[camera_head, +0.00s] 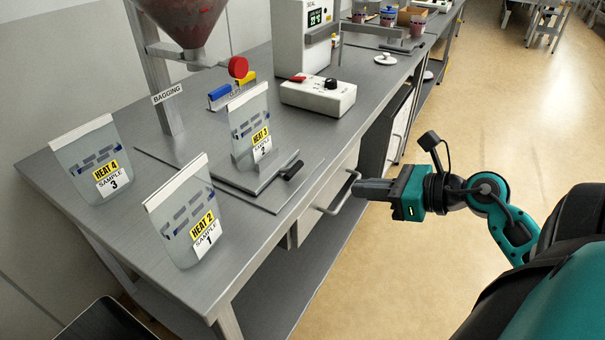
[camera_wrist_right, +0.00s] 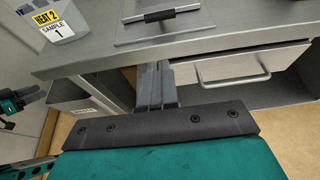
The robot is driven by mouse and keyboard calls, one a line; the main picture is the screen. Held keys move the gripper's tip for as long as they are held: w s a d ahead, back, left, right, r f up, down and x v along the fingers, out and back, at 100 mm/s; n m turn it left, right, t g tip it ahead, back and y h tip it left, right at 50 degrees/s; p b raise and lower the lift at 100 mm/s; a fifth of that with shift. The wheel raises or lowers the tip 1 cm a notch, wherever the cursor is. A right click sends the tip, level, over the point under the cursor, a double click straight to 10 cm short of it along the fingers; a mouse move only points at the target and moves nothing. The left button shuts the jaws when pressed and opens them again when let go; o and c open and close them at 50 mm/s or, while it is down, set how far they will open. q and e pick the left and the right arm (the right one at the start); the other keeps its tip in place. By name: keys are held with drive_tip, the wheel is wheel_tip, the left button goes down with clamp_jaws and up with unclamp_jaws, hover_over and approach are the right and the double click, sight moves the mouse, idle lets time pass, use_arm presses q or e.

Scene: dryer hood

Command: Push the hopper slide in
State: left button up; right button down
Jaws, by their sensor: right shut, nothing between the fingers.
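The hopper (camera_head: 185,20) is a cone with reddish contents at the upper left of the head view, held over the bench by a grey post. A round red knob (camera_head: 238,67) shows just below and right of it, apparently the end of the hopper slide; the slide itself is mostly out of sight. My right gripper (camera_head: 358,188) is shut and empty, beyond the bench's front edge beside a drawer handle, well away from the knob. Its closed fingers also show in the wrist view (camera_wrist_right: 156,85). Part of my left gripper (camera_wrist_right: 38,94) shows at the wrist view's left edge, too small to read.
Sample bags 1 (camera_head: 187,215), 2 (camera_head: 250,125) and 3 (camera_head: 95,160) stand on the bench. Bag 2 is on a metal stand with a black handle (camera_head: 291,170). A white control box (camera_head: 318,95) stands farther back. The drawer handle (camera_head: 337,195) juts out.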

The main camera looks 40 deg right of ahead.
sight(309, 190)
drive_tip(key=x, duration=0.3)
drive_tip(key=r+x, duration=0.1)
drive_tip(key=x, duration=0.3)
drive_tip(key=p+x, duration=0.1)
drive_tip(key=x, duration=0.2)
drive_tip(key=shift+w+a+r, duration=0.15)
drive_tip(key=shift+w+a, duration=0.05)
drive_tip(key=shift+w, duration=0.2)
drive_tip(key=shift+w+a, duration=0.35)
drive_tip(key=shift+w, duration=0.35)
